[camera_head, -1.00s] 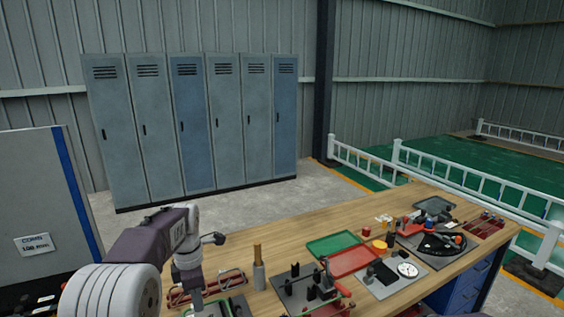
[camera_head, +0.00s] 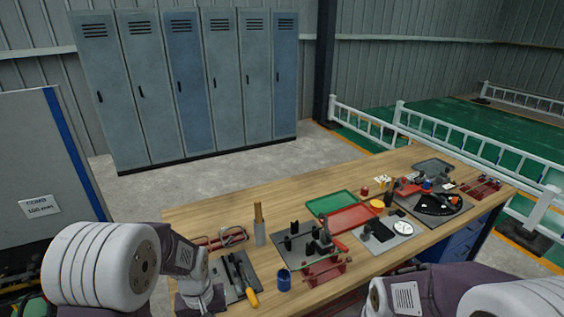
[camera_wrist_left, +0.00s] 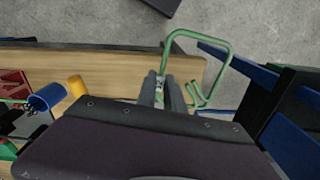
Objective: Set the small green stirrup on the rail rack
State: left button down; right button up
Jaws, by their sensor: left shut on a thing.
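The small green stirrup (camera_wrist_left: 229,47) is a bent green rod loop with hooked ends, seen in the left wrist view. My left gripper (camera_wrist_left: 167,78) is shut on it, and the loop sticks out to the right over the bench edge and floor. In the head view my left arm is at the lower left, with its gripper out of sight below the frame. A red rack (camera_head: 220,239) with wire loops lies at the bench's left, and another red rack (camera_head: 325,270) is nearer the front. I cannot tell which one is the rail rack. My right gripper is not in view.
The wooden bench (camera_head: 200,213) holds a blue cup (camera_head: 284,280), a yellow-handled tool (camera_head: 251,298), a wooden-handled tool (camera_head: 259,225), a green tray (camera_head: 330,203) and a red tray (camera_head: 355,219). Bare wood lies along the back left edge.

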pick_arm(q)
jog(key=w+m, duration=0.1)
jog(key=m, duration=0.2)
jog(key=shift+w, duration=0.2)
jog(key=shift+s, duration=0.1)
